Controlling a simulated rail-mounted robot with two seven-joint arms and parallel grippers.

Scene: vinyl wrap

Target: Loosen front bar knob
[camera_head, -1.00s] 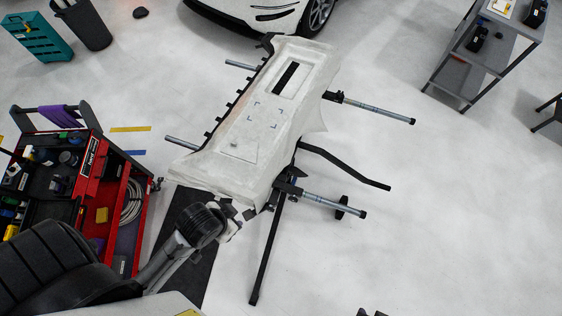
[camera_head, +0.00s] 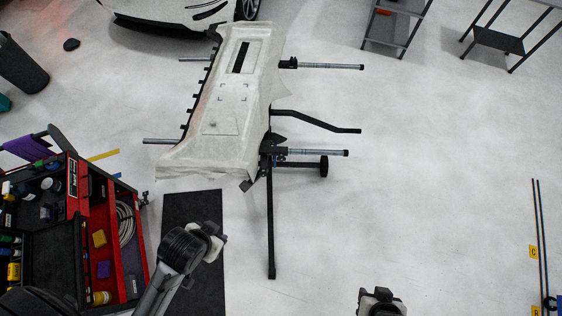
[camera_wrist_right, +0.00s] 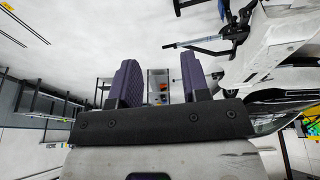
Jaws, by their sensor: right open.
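A white-wrapped panel (camera_head: 222,135) lies on a black stand in the head view. A front bar (camera_head: 318,153) and a second bar (camera_head: 332,66) stick out to the right of it. Dark clamp parts (camera_head: 272,150) sit where the front bar meets the stand; the knob itself is too small to tell apart there. My right gripper (camera_head: 382,296) is at the bottom edge, below and right of the bar, well apart from it. In the right wrist view its two purple fingers (camera_wrist_right: 158,82) are spread with nothing between them. My left gripper (camera_head: 214,236) is below the panel; its fingers are unclear.
A red tool cart (camera_head: 75,215) stands at the left. A bent black bar (camera_head: 318,123) and a stand leg (camera_head: 271,225) reach out from the stand. A dark mat (camera_head: 190,207) lies below the panel. The floor at the right is mostly clear.

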